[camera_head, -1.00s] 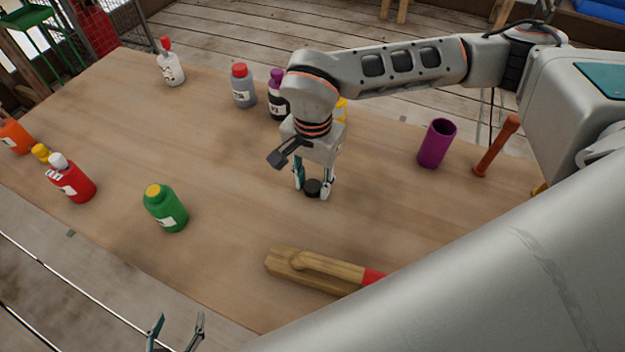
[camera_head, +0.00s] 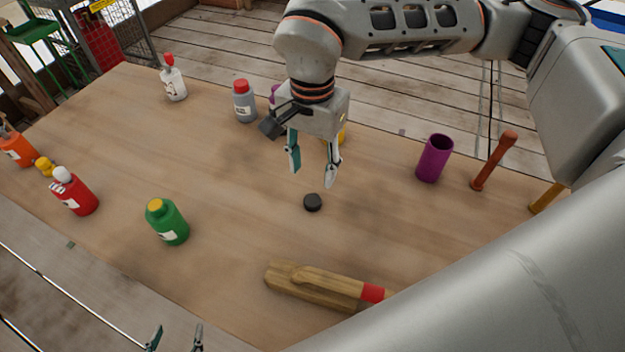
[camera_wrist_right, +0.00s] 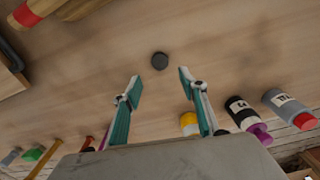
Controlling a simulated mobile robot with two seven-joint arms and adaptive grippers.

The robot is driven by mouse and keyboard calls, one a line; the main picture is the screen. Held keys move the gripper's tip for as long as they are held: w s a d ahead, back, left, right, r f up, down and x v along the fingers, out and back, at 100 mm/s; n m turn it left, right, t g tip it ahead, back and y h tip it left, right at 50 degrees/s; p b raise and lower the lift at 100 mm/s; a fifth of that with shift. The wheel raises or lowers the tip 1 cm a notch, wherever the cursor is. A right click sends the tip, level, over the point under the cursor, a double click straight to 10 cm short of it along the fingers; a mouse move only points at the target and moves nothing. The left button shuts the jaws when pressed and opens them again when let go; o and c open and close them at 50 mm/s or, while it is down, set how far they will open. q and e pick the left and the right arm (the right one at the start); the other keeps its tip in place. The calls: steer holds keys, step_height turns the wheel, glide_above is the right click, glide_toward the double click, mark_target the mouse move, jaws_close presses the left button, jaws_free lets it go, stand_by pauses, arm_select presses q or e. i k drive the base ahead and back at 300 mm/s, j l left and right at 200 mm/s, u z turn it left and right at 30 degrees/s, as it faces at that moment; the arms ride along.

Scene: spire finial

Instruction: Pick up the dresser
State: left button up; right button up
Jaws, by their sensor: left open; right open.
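The dresser appears to be the pale wooden tool with a red band (camera_head: 315,285) lying at the table's near edge. Its right end is hidden behind my arm in the head view. Part of it shows at the top left of the right wrist view (camera_wrist_right: 38,10). My right gripper (camera_head: 312,172) is open and empty, above and slightly behind a small black disc (camera_head: 312,202), apart from it. The disc also shows just beyond the fingertips in the right wrist view (camera_wrist_right: 159,60). My left gripper (camera_head: 176,338) is open at the bottom edge, left of the dresser, mostly out of frame.
A green bottle (camera_head: 167,222) stands left of the dresser. A red bottle (camera_head: 75,192) and an orange one (camera_head: 17,148) are farther left. White and grey bottles (camera_head: 244,101) stand at the back. A purple cup (camera_head: 434,158) and orange-brown rod (camera_head: 494,160) are right. The table's middle is mostly clear.

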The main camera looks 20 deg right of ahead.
mark_target(326, 284)
steer(key=k+j, duration=0.3)
steer(key=k, duration=0.15)
steer(key=k+j, duration=0.25)
steer(key=k, duration=0.25)
steer(key=k+j, duration=0.3)
steer(key=k, duration=0.15)
